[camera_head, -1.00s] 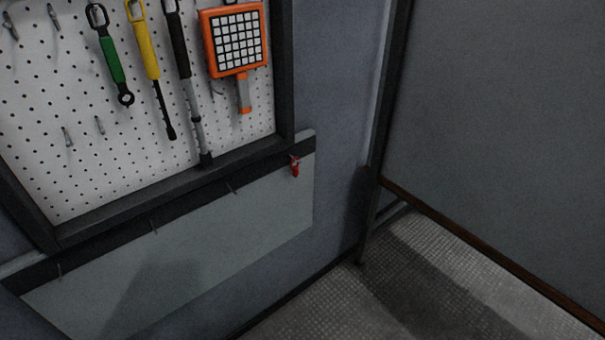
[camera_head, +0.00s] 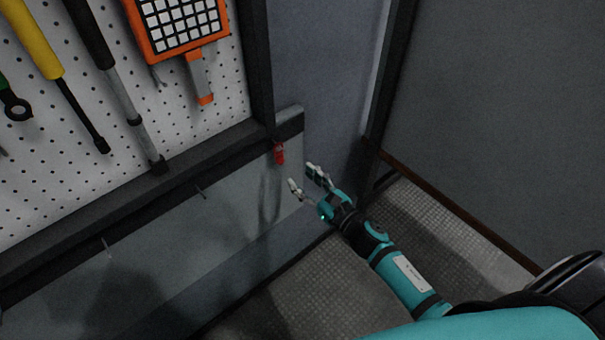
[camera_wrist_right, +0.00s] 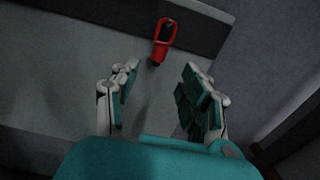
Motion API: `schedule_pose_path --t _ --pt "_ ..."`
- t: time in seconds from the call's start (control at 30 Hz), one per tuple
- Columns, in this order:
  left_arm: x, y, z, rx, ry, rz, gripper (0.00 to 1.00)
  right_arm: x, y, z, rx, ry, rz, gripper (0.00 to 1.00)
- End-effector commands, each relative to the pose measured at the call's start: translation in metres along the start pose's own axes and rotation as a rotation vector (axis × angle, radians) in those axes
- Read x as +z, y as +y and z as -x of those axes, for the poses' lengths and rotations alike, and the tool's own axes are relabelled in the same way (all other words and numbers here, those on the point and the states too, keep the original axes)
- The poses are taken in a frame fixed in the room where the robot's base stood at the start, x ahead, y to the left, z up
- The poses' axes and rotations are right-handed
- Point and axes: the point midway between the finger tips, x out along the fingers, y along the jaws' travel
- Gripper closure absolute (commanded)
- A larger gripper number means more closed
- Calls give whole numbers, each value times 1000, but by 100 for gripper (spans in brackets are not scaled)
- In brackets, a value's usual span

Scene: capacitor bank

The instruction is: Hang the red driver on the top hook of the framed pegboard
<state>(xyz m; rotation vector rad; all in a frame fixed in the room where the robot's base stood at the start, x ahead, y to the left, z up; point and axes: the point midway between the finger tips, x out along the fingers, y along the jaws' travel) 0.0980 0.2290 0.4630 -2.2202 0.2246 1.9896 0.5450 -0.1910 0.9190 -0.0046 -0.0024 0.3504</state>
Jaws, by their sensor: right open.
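The red driver (camera_head: 279,153) hangs small and upright on the dark rail below the pegboard frame, near its right end. In the right wrist view the red driver (camera_wrist_right: 163,43) shows its red loop, ahead of the fingertips and apart from them. My right gripper (camera_head: 304,176) is open and empty, just right of and below the driver; its two fingers also show in the right wrist view (camera_wrist_right: 158,82). The framed pegboard (camera_head: 215,115) fills the upper left; its top hook is out of view. My left gripper is not in view.
An orange grid-faced tool (camera_head: 180,25), a black-and-grey bar (camera_head: 115,85) and a yellow-handled tool (camera_head: 45,50) hang on the pegboard. The dark rail (camera_head: 230,165) carries small empty hooks. A grey panel (camera_head: 490,120) stands at the right. The floor below is clear.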

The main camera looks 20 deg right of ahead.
Motion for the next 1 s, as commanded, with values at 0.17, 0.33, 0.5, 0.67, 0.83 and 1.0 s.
schedule_pose_path --t 0.17,0.33,0.5,0.67,0.83,1.0 --pt "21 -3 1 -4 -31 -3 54 1 -1 -22 -1 -1 -3 55" --pt "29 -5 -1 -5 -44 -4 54 0 0 -48 -1 -1 -5 55" --pt "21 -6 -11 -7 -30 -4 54 -3 0 -71 -1 0 -4 55" --pt "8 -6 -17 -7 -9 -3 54 -3 -1 -86 -2 1 -5 55" --pt "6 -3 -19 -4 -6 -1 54 -1 0 -93 -1 2 -6 55" --pt "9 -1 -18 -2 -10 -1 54 -1 0 -94 -2 2 -6 55"
